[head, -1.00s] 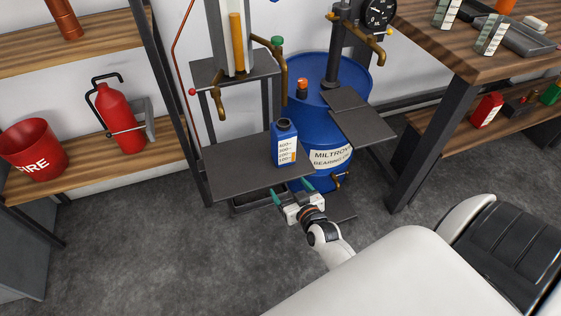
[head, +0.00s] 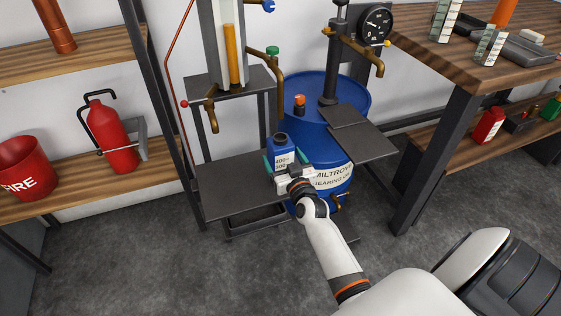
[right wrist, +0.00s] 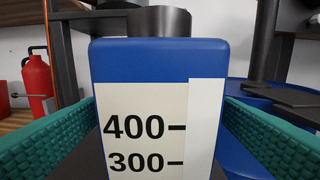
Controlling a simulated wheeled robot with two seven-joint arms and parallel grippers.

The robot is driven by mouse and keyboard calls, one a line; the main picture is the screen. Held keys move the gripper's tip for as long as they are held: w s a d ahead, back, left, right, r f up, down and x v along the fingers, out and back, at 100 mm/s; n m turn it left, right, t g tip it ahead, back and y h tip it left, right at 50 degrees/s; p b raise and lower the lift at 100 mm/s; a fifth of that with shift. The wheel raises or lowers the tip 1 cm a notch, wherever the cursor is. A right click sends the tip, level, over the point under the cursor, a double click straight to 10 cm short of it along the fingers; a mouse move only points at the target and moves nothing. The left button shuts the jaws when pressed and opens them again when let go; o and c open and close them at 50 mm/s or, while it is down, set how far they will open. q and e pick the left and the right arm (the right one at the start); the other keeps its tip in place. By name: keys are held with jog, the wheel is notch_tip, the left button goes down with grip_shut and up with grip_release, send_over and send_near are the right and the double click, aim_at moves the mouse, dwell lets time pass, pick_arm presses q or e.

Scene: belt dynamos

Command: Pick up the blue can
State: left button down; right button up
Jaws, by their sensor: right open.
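The blue can (head: 281,146) stands upright on a dark metal shelf (head: 228,188) of the stand, with a white label marked 400 and 300. My right gripper (head: 285,164) is at the can, its green-padded fingers open on either side of it. In the right wrist view the can (right wrist: 158,58) fills the middle, between the two green pads, with a visible gap on each side. The can's lower part is hidden behind the gripper in the head view. My left gripper is not in view.
A large blue drum (head: 348,98) stands just right of the can, with a pump and dark plates (head: 362,142) above it. Brass taps (head: 211,116) hang over the shelf. A red canister (head: 109,135) and red bucket (head: 24,168) sit on the left shelves.

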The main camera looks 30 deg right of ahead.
jog(key=shift+x, duration=1.35)
jog(key=c, duration=1.1)
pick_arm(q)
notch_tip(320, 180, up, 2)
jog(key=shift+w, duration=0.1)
pick_arm(e)
jog(key=shift+c, duration=1.3)
jog(key=shift+r, duration=0.15)
